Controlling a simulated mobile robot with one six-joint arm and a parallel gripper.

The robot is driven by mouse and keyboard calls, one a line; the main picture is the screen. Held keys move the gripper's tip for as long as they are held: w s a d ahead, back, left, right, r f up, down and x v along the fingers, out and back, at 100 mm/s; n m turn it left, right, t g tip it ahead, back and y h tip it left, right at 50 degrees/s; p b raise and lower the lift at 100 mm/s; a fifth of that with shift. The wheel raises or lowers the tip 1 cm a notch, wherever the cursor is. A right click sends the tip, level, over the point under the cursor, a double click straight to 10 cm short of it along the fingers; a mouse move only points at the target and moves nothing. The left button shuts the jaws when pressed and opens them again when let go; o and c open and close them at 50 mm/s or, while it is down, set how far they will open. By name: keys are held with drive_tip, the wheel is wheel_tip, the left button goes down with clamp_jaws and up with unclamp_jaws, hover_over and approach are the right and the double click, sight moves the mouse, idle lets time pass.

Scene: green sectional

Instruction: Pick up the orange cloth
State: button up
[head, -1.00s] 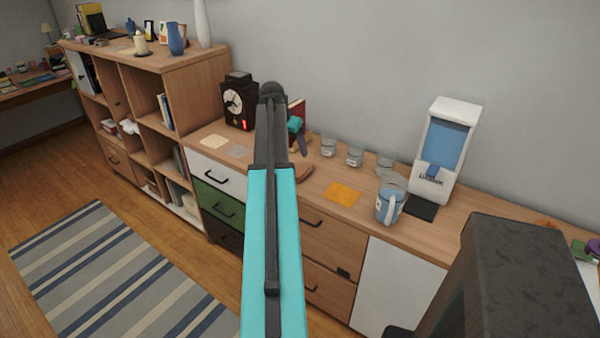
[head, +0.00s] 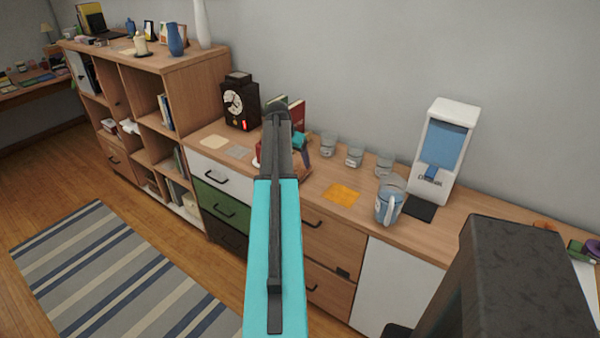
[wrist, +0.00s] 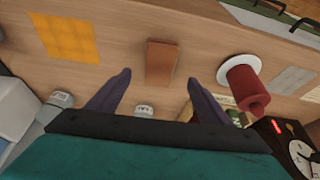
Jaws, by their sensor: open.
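The orange cloth (head: 342,194) lies flat on the wooden counter, left of the blue-grey jug in the head view. In the wrist view the cloth (wrist: 68,38) is at the upper left, outside my fingers. My gripper (wrist: 160,76) is open and empty, its two purple fingers spread above the counter. A brown block-like piece (wrist: 162,60) shows between and beyond the fingertips. In the head view my gripper (head: 302,150) is left of the cloth and partly hidden by my arm.
A red cylinder (wrist: 246,90) on a white disc stands right of my gripper in the wrist view. Glass jars (head: 354,156) line the wall. The jug (head: 388,205) and a white dispenser (head: 446,145) stand right of the cloth. A black clock (head: 240,102) stands left.

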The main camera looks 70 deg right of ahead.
sight(299, 170)
drive_tip(key=shift+x, duration=0.85)
drive_tip(key=shift+p+x, duration=1.05)
drive_tip(key=shift+x, duration=1.5)
drive_tip(key=shift+s, duration=0.1)
drive_tip(key=c, duration=1.1)
